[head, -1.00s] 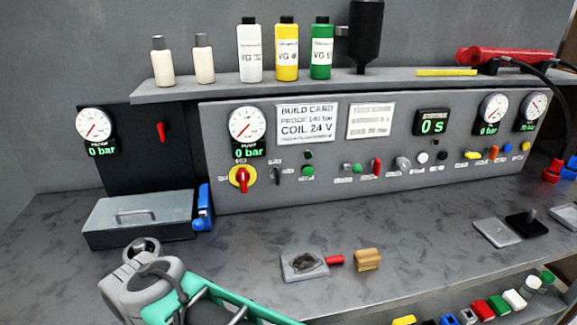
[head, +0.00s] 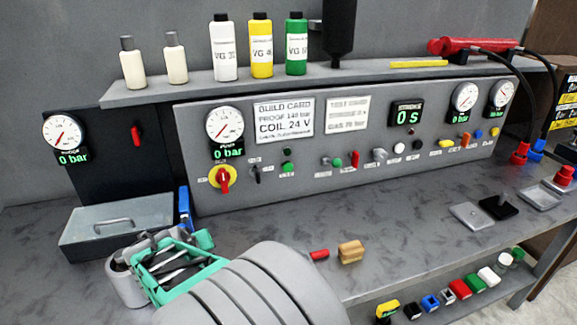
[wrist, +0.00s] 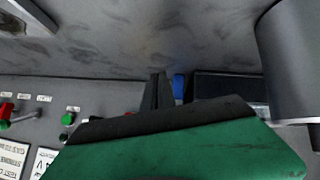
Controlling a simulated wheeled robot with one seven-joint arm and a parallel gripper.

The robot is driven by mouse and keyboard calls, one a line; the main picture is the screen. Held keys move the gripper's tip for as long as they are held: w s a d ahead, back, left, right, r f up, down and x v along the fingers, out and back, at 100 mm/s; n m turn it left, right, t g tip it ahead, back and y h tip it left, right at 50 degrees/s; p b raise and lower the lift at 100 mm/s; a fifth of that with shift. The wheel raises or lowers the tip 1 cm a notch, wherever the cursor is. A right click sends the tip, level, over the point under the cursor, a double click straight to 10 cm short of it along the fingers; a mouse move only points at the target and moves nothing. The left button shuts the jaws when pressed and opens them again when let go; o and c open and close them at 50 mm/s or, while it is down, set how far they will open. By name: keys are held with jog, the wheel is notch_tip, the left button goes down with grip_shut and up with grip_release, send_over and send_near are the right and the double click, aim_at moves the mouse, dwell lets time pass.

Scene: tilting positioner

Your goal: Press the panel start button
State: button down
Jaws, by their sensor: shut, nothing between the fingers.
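The grey control panel (head: 370,180) stands at the back of the bench. A green button (head: 288,167) sits left of its middle, with a darker green round part just above it. Another green knob (head: 337,162) is further right. Their labels are too small to read, so I cannot tell which is start. In the wrist view the panel appears upside down at the left, with a green button (wrist: 67,120). My gripper (head: 175,262) is at the front left, before the grey box and apart from the panel. Its dark fingers are shut and empty in the wrist view (wrist: 158,90).
A red-and-yellow rotary switch (head: 223,178) is left of the green button. A wooden block (head: 351,251) lies in front. The bench between block and panel is clear.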

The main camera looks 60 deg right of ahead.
aim_at(288, 168)
jog(key=s+d+r+h+p, duration=0.1)
jog(key=s+d+r+h, duration=0.1)
jog(key=s+d, duration=0.3)
jog(key=s+d+r+g+h+p, duration=0.1)
jog(key=s+d+h, duration=0.4)
jog(key=d, duration=0.7)
jog(key=s+d+r+g+h, duration=0.1)
jog(key=s+d+r+h, duration=0.2)
jog(key=s+d, duration=0.4)
jog(key=shift+s+d+h+p, duration=0.15)
jog(key=shift+d+h+p, duration=0.25)
jog(key=shift+d+h, duration=0.35)
jog(key=shift+d+r, duration=0.1)
jog(key=shift+d, duration=0.05)
jog(key=w+d, duration=0.6)
jog(key=shift+w, duration=0.15)
jog(key=shift+w+d, duration=0.1)
jog(key=shift+d, duration=0.05)
jog(key=shift+w+d, duration=0.2)
